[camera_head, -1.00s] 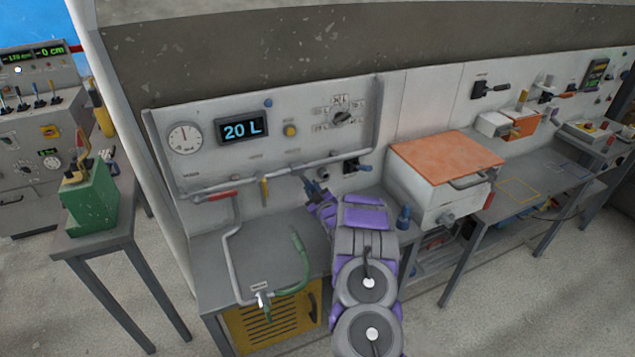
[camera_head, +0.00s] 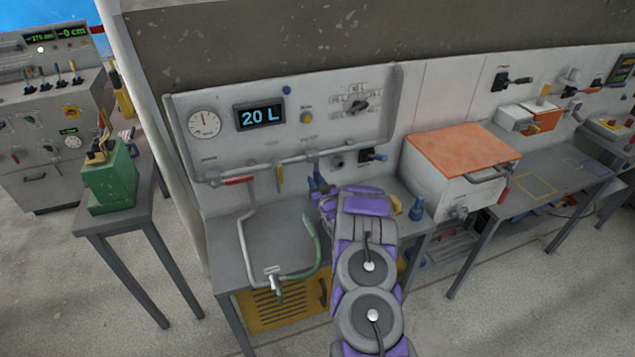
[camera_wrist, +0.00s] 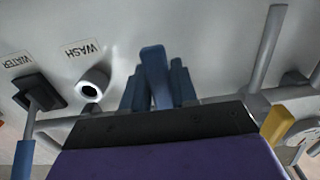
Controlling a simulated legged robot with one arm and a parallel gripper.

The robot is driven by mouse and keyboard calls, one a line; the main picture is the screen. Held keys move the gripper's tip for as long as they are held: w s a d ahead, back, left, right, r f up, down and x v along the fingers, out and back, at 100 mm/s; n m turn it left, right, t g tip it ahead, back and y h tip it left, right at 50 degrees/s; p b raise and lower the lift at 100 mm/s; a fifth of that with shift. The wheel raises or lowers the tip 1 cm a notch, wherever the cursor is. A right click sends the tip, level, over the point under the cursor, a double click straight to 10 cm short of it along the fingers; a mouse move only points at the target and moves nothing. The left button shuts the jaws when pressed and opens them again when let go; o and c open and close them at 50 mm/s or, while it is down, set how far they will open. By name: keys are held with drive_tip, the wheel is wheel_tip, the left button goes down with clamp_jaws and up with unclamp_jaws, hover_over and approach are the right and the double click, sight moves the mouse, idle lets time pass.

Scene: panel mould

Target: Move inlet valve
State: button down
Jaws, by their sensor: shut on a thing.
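The inlet valve appears as a blue lever (camera_head: 315,183) hanging from the horizontal pipe under the wall panel. Its label cannot be read. In the wrist view, which is upside down, the blue lever (camera_wrist: 154,75) stands between the two blue-grey fingers. My gripper (camera_head: 320,196) is shut on this lever, in front of the panel and below the pipe. In the wrist view my gripper (camera_wrist: 157,88) hides the lever's joint with the pipe behind its dark and purple body. The lever looks close to straight down.
A red-handled valve (camera_head: 238,181) and a yellow lever (camera_head: 279,178) sit left on the same pipe. Right are the WASH port (camera_wrist: 92,84) and blue-handled WATER switch (camera_wrist: 38,95). A blue bottle (camera_head: 416,209) and orange-lidded box (camera_head: 462,150) stand right of my arm.

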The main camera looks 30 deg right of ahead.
idle(0.3)
drive_tip(key=c, duration=1)
unclamp_jaws()
drive_tip(key=shift+w, duration=0.1)
drive_tip(key=shift+o, duration=0.2)
drive_tip(key=p+v, duration=0.1)
drive_tip(key=v, duration=1.6)
drive_tip(key=shift+s, duration=0.25)
drive_tip(key=shift+d+f, duration=0.1)
drive_tip(key=shift+f, duration=0.05)
